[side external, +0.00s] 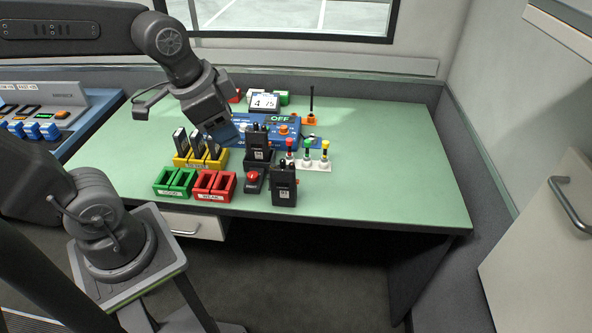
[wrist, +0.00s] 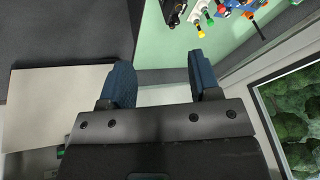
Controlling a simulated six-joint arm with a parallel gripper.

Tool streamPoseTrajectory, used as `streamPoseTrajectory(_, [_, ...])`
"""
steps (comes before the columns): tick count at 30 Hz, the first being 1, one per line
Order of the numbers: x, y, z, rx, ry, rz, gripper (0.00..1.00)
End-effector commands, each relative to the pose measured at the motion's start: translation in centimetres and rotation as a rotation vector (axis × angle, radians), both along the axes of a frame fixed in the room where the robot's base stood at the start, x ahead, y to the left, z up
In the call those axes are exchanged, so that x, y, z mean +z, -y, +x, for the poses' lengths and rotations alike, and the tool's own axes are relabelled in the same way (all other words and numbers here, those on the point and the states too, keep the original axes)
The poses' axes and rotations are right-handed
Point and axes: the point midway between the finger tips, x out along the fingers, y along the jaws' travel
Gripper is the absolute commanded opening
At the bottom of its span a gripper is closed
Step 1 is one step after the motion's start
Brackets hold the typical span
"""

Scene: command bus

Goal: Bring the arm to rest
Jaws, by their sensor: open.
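My gripper (side external: 221,131) hangs above the left part of the green table (side external: 400,160) in the side external view, tilted downward. In the wrist view its two dark blue fingers (wrist: 160,75) stand wide apart with nothing between them. My arm reaches in from the upper left.
A green holder (side external: 175,182), a red holder (side external: 215,185), a red button (side external: 253,177) and a black radio (side external: 284,184) stand near the front edge. Another radio (side external: 259,140) and coloured knobs (side external: 307,150) stand behind. The right side of the table is clear.

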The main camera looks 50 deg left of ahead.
Motion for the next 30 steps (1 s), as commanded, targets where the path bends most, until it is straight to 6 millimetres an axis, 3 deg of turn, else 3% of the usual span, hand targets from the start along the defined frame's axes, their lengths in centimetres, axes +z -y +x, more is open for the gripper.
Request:
streamPoseTrajectory(3, [0.7, 1.1, -2.0, 0.151, 0.065, -0.084, 0.57])
streamPoseTrajectory(9, [1.0, 1.9, -3.5, 0.286, 0.106, -0.167, 0.57])
streamPoseTrajectory(30, [1.0, 1.9, -3.5, 0.299, 0.107, -0.174, 0.57])
